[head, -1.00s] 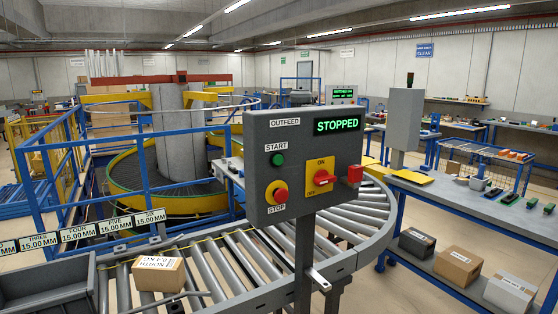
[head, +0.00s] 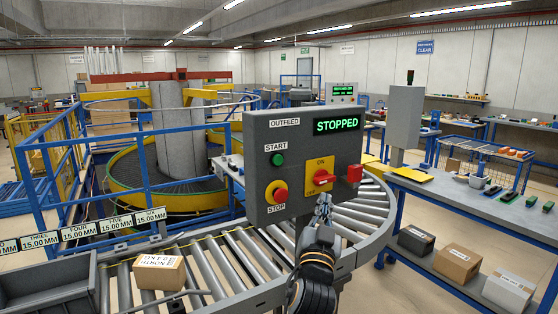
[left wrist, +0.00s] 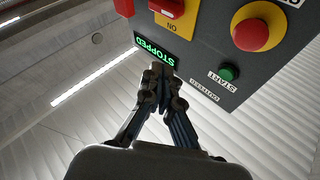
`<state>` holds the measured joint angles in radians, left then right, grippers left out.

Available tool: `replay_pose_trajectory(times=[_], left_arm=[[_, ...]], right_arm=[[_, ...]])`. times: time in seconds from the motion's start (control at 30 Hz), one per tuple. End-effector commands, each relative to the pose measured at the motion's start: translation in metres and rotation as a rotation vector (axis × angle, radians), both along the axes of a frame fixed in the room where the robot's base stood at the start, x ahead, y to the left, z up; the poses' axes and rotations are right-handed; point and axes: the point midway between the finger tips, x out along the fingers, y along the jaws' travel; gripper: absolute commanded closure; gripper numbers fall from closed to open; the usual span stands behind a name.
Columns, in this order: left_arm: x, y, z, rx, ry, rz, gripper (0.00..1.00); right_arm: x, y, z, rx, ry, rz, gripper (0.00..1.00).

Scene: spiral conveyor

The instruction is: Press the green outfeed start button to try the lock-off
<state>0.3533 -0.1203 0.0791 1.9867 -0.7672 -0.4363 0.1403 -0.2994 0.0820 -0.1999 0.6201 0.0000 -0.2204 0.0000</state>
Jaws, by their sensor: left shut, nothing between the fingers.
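The grey outfeed control box (head: 290,190) stands on a post and its display (head: 337,125) reads STOPPED. The green start button (head: 278,159) is at its left, above the red stop button (head: 281,195) on a yellow base. A red switch handle (head: 325,178) sits on a yellow plate marked ON, with a red padlock-like block (head: 355,173) to its right. My left gripper (head: 324,202) is shut and empty, below the switch plate and lower right of the green button. In the left wrist view the box appears upside down, with the closed fingertips (left wrist: 161,70) apart from the green button (left wrist: 229,72).
A roller conveyor (head: 355,215) curves behind and below the box, with a cardboard carton (head: 158,274) at lower left. A grey bin (head: 45,290) is at the left corner. A blue-framed bench (head: 470,205) with cartons on its lower shelf stands at right.

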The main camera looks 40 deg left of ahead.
Motion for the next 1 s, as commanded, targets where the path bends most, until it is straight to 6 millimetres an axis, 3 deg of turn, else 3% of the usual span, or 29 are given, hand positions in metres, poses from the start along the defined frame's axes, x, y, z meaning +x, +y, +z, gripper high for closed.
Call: replay_pose_trajectory(times=[0.03, 0.1, 0.27, 0.73, 1.0], left_arm=[[-0.010, 0.006, 0.021, 0.000, -0.042, 0.022, 1.00], [-0.022, 0.012, 0.042, 0.001, -0.085, 0.047, 1.00], [-0.038, 0.019, 0.066, 0.002, -0.136, 0.076, 1.00], [-0.039, 0.023, 0.069, 0.004, -0.141, 0.080, 1.00], [-0.027, 0.052, 0.071, 0.006, -0.140, 0.082, 1.00]], right_arm=[[-0.001, 0.000, 0.001, 0.000, 0.001, 0.000, 0.35], [-0.001, 0.000, 0.001, 0.000, 0.001, 0.000, 0.35], [-0.001, 0.000, 0.001, 0.000, 0.002, -0.001, 0.35], [-0.001, 0.001, 0.003, 0.001, 0.001, -0.001, 0.35], [-0.001, 0.002, 0.011, 0.003, 0.002, -0.002, 0.35]])
